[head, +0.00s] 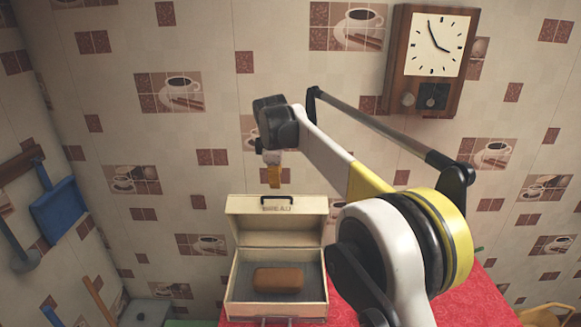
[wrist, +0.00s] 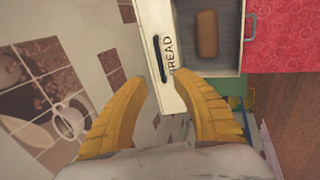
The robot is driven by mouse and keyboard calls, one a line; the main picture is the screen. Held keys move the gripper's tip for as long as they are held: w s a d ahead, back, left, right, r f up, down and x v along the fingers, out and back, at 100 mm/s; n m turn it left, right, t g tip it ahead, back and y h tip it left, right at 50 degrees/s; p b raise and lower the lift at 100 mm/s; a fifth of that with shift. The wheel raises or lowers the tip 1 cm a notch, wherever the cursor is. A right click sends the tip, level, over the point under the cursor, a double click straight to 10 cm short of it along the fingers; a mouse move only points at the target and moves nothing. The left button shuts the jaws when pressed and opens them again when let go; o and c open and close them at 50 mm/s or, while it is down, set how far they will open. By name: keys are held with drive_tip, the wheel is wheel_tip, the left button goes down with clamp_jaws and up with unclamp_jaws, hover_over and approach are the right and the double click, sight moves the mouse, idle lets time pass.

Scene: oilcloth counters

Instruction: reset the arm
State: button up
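My gripper (head: 274,176) hangs in the air above and behind the raised lid of a cream bread box, near the tiled wall. In the wrist view its two yellow fingers (wrist: 160,92) are spread apart with nothing between them. The bread box (head: 232,290) stands open on a red patterned counter, its lid tipped back. A brown loaf (head: 278,280) lies inside the box. The loaf also shows in the wrist view (wrist: 207,34), beyond the fingers, with the lettered lid (wrist: 167,70).
The red counter (head: 470,300) has clear room right of the box. A wall clock (head: 433,50) hangs at the upper right. A blue dustpan (head: 60,208) hangs on the left wall. A grey box (head: 145,312) and a green item (head: 190,323) sit low at left.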

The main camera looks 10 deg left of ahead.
drive_tip(key=s+d+r+m+t+b, duration=0.1)
drive_tip(key=s+d+m+b, duration=0.5)
drive_tip(key=d, duration=0.8)
drive_tip(key=s+d+r+m+b, duration=0.15)
drive_tip(key=s+d+m, duration=0.25)
drive_tip(key=s+d, duration=0.65)
drive_tip(key=s+d+f+m+t+h+b, duration=0.1)
drive_tip(key=s+d+f+m+b, duration=0.6)
drive_tip(key=s+d+f, duration=1.1)
drive_tip(key=s+f+m, duration=0.1)
drive_tip(key=s+m, duration=0.2)
drive_tip(key=shift+s+f+t, duration=0.15)
drive_tip(key=shift+s+t, duration=0.25)
